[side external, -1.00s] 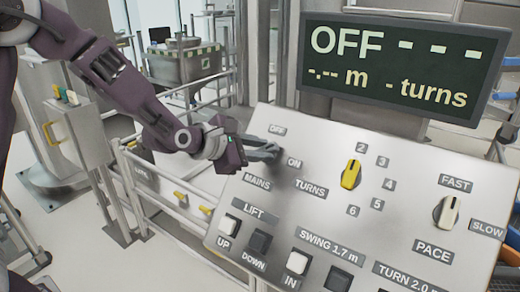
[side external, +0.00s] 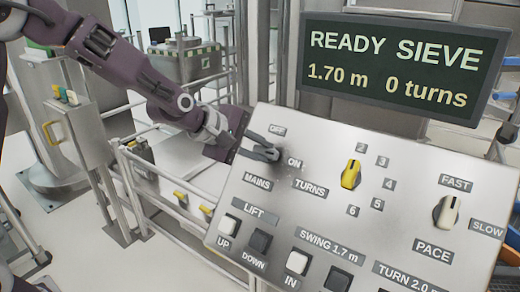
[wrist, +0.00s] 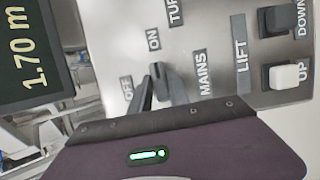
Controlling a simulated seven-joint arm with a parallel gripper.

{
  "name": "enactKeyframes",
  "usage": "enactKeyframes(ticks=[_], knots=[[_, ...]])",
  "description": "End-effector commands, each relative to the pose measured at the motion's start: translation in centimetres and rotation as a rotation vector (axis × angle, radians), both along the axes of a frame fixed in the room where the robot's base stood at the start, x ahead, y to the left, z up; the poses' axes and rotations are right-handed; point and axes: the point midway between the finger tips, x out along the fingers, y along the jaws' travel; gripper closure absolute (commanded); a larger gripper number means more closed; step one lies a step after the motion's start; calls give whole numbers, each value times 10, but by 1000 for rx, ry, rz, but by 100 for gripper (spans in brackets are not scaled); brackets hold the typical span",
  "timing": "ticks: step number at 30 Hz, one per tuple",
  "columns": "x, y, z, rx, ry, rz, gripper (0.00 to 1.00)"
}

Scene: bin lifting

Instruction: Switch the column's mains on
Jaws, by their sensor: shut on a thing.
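The MAINS label (side external: 257,184) is at the upper left of the sloping control panel (side external: 325,215), with the OFF label (side external: 277,131) and the ON label (side external: 294,162) close by. My gripper (side external: 270,151) is at the mains knob between these labels, shut on it. The fingers hide most of the knob, so I cannot tell exactly where it points. In the wrist view my gripper (wrist: 159,82) also sits at the knob beside the ON label (wrist: 153,39). The display (side external: 395,75) reads READY SIEVE, 1.70 m, 0 turns.
The yellow TURNS knob (side external: 350,174) and the white PACE knob (side external: 446,212) are to the right. LIFT buttons (side external: 260,242) and SWING buttons (side external: 303,266) line the panel's lower part. A metal railing (side external: 150,205) stands left of the panel, under my arm.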

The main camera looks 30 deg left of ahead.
Motion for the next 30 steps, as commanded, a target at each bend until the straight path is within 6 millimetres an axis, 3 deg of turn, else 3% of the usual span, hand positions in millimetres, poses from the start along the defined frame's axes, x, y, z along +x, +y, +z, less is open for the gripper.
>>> enactKeyframes(ticks=[18,19,22,30], knots=[[0,0,0,30,0,-24,100],[0,0,0,30,0,-24,76],[0,0,0,30,0,-24,57],[0,0,0,29,0,-23,56]])
